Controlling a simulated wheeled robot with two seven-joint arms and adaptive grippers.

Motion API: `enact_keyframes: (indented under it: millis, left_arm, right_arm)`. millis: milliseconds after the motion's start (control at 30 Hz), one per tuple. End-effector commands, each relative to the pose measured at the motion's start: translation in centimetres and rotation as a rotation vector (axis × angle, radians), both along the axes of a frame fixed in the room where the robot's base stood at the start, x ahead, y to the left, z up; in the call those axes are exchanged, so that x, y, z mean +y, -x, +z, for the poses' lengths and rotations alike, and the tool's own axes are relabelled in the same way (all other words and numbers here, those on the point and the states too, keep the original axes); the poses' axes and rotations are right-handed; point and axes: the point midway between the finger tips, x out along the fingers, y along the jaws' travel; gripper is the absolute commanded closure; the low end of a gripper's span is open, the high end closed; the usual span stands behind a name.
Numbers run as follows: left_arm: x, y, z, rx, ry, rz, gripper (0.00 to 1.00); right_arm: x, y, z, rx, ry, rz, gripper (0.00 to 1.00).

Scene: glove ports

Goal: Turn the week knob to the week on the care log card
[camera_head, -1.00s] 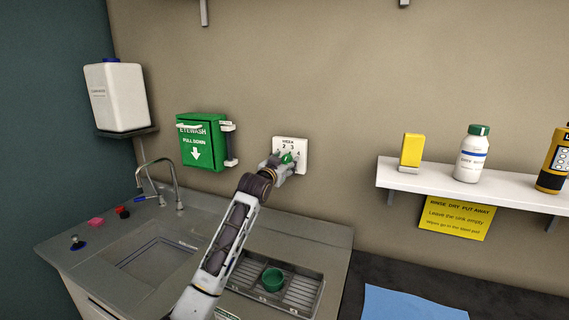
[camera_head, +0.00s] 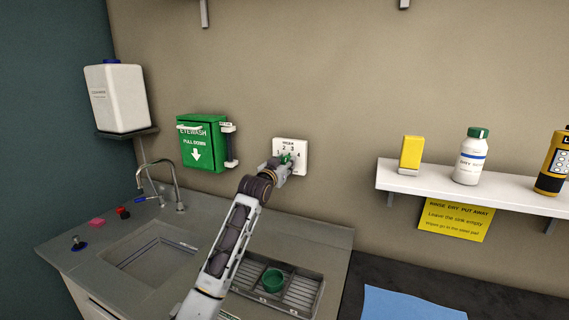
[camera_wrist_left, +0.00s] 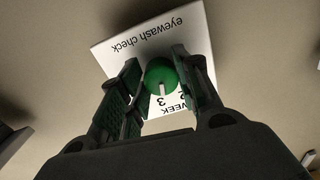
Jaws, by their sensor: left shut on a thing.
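The week dial is a white square plate (camera_head: 300,146) on the back wall, marked WEEK with digits around a round green knob (camera_wrist_left: 162,74). My left gripper (camera_head: 284,161) is at the plate, its fingers on either side of the knob and shut on it. In the left wrist view, the gripper (camera_wrist_left: 160,85) has a finger at each side of the knob. The knob's white pointer lies towards the digit 3 in that view. The gripper hides part of the dial. No care log card can be made out. My right gripper is not in view.
A green eyewash box (camera_head: 202,143) hangs left of the dial. Below are a sink (camera_head: 155,255) with a tap and a drainer holding a green cup (camera_head: 272,280). A white shelf (camera_head: 470,190) with bottles is at the right.

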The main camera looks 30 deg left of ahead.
Motion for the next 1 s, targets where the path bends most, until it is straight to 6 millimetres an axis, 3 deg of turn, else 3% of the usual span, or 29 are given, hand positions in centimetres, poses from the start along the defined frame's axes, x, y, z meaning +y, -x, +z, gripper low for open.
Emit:
enact_keyframes:
  millis: [333, 700, 1000]
  left_arm:
    - [-0.1, 0.0, 0.3, -0.013, 0.251, 0.000, 0.91]
    - [-0.1, 0.0, 0.3, -0.028, 0.494, 0.000, 0.91]
    - [-0.1, 0.0, 0.2, -0.033, 0.575, 0.001, 0.91]
  right_arm:
    - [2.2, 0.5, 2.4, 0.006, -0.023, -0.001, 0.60]
    - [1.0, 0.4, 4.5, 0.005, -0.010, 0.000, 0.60]
    - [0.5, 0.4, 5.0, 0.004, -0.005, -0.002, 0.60]
